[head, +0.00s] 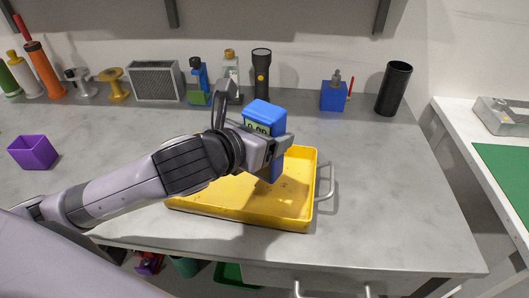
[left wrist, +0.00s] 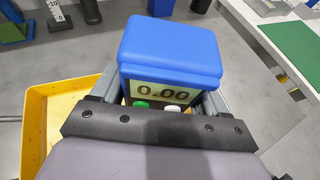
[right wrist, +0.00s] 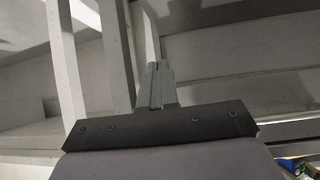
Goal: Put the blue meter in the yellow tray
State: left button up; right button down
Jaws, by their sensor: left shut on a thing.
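The blue meter (head: 264,113) has a pale display reading 0.00 and is upright in my left gripper (head: 274,152). In the left wrist view the meter (left wrist: 170,48) fills the space between the fingers, with a green and a white button under its display. The yellow tray (head: 240,217) lies on the grey table, and the meter is over its right part. The arm hides part of the tray, and I cannot tell whether the meter's bottom touches the tray floor. In the right wrist view my right gripper (right wrist: 156,86) has its fingers together, empty, away from the table top.
A purple bin (head: 33,152) stands at the left. Along the back are a grey filter box (head: 155,80), a black flashlight (head: 262,75), a blue valve block (head: 334,96) and a black cylinder (head: 394,88). The table right of the tray handle (head: 325,183) is clear.

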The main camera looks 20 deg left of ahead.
pick_arm(q)
jog(key=shift+f+b, duration=0.45)
jog(key=shift+f, duration=1.45)
pick_arm(e)
jog(key=shift+f, duration=0.5)
pick_arm(q)
jog(key=shift+f, duration=0.1)
jog(key=o, duration=1.2)
jog(key=shift+f, duration=0.1)
jog(key=shift+c, duration=0.2)
